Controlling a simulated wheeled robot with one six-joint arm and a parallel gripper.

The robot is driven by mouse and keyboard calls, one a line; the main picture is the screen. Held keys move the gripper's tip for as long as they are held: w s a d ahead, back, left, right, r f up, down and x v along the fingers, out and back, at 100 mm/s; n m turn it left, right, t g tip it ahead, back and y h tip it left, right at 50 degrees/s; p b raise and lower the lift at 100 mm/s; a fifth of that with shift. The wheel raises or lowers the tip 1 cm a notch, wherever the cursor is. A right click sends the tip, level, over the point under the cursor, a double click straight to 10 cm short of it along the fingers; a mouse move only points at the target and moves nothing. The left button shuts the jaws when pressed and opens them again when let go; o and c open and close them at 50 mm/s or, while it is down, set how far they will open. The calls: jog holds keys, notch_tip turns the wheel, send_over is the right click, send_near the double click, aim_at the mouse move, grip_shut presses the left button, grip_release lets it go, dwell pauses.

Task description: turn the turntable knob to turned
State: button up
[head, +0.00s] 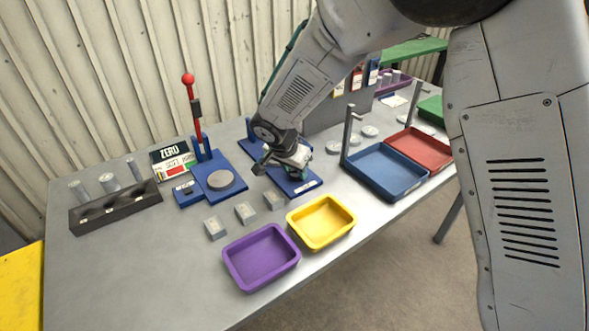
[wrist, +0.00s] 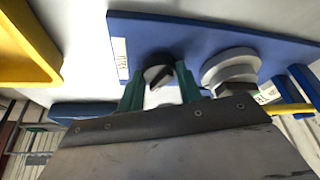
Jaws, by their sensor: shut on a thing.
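A stepped grey disc (wrist: 230,70) stands on the same plate, right of the knob. In the head view my gripper (head: 290,170) is down over the blue plate (head: 302,188) and hides the knob. How far the knob is turned I cannot tell.
Left of the plate is a blue fixture with a red-balled lever (head: 190,100). Several grey blocks (head: 246,212), a yellow tray (head: 322,240) and a purple tray (head: 226,260) lie in front. A blue tray (head: 362,178) is to the right.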

jog(key=o, duration=1)
jog(key=shift+s+a+f, duration=0.1)
jog(key=shift+a, duration=0.05)
jog(key=v, duration=0.7)
jog(key=shift+r, duration=0.4)
